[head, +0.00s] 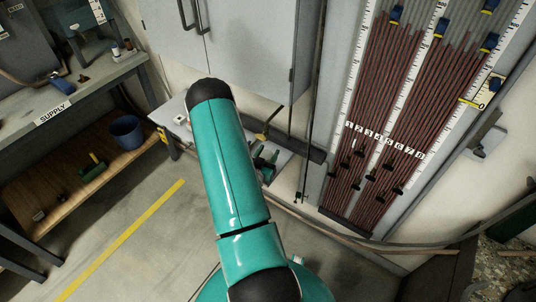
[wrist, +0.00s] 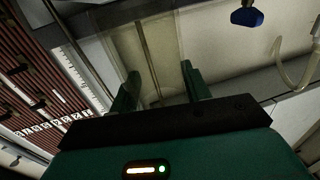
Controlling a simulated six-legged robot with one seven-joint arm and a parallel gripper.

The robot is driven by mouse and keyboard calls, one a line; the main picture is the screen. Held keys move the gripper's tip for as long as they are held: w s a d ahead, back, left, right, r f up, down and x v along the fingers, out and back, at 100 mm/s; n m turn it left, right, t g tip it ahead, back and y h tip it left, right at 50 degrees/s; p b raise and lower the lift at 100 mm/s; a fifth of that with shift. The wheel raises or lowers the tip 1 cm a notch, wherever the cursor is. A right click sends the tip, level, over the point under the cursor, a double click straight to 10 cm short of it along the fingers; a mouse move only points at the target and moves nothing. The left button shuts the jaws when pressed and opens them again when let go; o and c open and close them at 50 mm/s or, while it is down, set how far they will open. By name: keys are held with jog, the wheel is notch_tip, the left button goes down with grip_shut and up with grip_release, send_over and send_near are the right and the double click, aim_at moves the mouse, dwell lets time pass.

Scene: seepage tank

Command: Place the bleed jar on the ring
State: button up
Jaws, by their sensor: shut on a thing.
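In the wrist view my gripper (wrist: 160,78) has its two dark green fingers apart, on either side of a faint, clear, see-through shape (wrist: 165,45). This appears to be the bleed jar, held between the fingers. Its outline is hard to make out against the pale background, and I cannot tell its tilt or contents. In the head view my teal arm covers most of the middle, and dark green parts of my gripper (head: 264,163) show just right of it, by a low pale shelf. I cannot make out the ring in either view.
A tube board (head: 400,120) with scales stands at the right; it also shows in the wrist view (wrist: 45,75). A grey cabinet (head: 250,45) hangs behind my arm. A SUPPLY bench (head: 75,98) with a blue bucket (head: 127,132) below stands left. The left floor is clear.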

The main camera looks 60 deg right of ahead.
jog(key=shift+d+f, duration=0.15)
jog(key=shift+f, duration=0.25)
jog(key=shift+f, duration=0.1)
jog(key=o, duration=1)
jog(key=shift+c, duration=0.2)
jog(key=a, duration=1.2)
jog(key=shift+s, duration=0.25)
